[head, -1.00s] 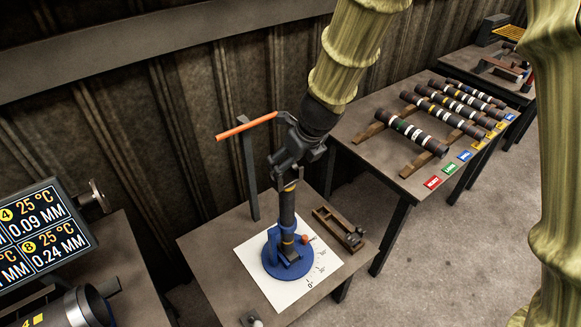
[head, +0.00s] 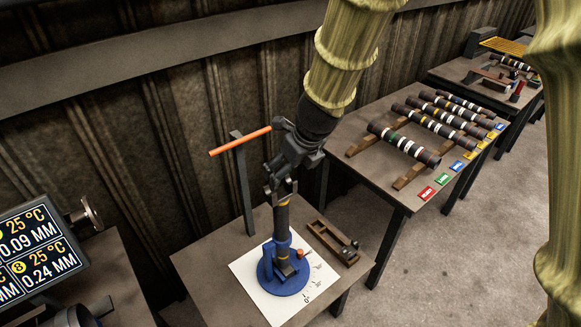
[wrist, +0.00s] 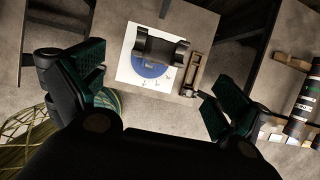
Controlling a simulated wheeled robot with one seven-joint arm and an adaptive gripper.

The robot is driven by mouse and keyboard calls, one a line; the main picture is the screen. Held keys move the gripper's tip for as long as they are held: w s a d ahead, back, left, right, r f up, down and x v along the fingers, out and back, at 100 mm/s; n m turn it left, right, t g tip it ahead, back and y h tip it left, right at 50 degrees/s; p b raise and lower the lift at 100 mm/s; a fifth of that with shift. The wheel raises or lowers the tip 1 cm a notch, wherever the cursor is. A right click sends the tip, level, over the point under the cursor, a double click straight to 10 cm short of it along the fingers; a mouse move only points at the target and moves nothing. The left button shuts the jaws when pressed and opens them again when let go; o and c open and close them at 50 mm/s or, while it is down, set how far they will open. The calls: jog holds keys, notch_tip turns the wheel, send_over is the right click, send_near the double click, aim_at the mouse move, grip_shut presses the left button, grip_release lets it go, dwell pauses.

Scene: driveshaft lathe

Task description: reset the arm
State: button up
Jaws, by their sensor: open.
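My gripper (head: 281,188) is over the small table with its fingers pointing down. In the wrist view its two jaws (wrist: 155,95) stand wide apart with nothing between them. Below it in the head view is a dark upright post (head: 283,222) on a round blue base (head: 285,281). The gripper overlaps the post's top there, so I cannot tell the gap between them. The blue base also shows in the wrist view (wrist: 148,70), on a white marked sheet (wrist: 128,72), with a dark curved piece above it.
An orange bar (head: 240,141) on a dark stand rises close behind my gripper. A wooden fixture (head: 332,241) lies right of the sheet. Several banded shafts (head: 404,144) rest on a rack on the right table. A screen (head: 38,250) is at left.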

jog(key=s+d+f+n+g+h+b, duration=0.1)
jog(key=s+d+f+n, duration=0.35)
jog(key=f, duration=0.45)
jog(key=s+d+f+n+h+b, duration=0.1)
jog(key=s+d+f+n, duration=0.35)
jog(key=f, duration=0.55)
jog(key=s+d+f+n+g+h+b, duration=0.1)
jog(key=s+d+f+n, duration=0.35)
jog(key=f, duration=0.45)
jog(key=s+d+f+n+g+b, duration=0.1)
jog(key=s+d+f+n, duration=0.2)
jog(key=s+f+n, duration=0.4)
jog(key=s+d+f+n+b, duration=0.2)
jog(key=s+f+n, duration=0.6)
jog(key=s, duration=0.6)
notch_tip(320, 180, down, 2)
jog(key=shift+s+d+f+g, duration=0.1)
jog(key=shift+s+d+g, duration=0.3)
jog(key=shift+d, duration=0.3)
